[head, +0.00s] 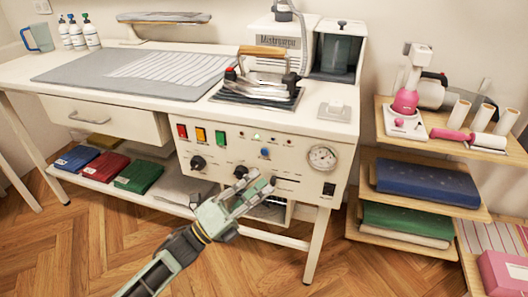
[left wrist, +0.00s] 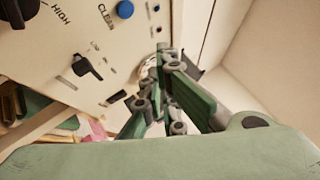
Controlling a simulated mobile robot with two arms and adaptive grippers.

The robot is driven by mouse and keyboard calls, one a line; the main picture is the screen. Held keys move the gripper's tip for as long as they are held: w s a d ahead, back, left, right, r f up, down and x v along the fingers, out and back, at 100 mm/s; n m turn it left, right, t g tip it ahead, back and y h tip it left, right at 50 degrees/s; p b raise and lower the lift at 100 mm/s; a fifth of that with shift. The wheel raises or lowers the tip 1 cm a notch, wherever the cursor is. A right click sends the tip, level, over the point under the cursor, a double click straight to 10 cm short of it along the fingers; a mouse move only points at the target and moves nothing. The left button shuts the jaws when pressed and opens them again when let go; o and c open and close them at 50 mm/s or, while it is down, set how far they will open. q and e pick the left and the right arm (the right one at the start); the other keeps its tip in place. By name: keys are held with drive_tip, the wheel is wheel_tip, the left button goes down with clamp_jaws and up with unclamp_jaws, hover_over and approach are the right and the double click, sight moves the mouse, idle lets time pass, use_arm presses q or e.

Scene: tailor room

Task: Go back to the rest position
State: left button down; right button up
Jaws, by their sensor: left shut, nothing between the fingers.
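My left gripper (head: 257,190) is in front of the white control panel (head: 290,170) of the ironing station, low and near the panel's knobs. It is shut and empty. In the left wrist view its green fingers (left wrist: 160,100) show close to the panel, with a black knob (left wrist: 85,67) and a blue button (left wrist: 125,9) near them. I cannot tell whether the fingertips touch the panel. My right gripper is not in view.
An iron (head: 262,78) stands on the worktop, beside a grey pressing mat (head: 75,72). Folded cloths (head: 138,176) lie on the shelf below. Wooden shelves (head: 376,232) with fabrics stand at the right. The wooden floor (head: 90,255) in front is clear.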

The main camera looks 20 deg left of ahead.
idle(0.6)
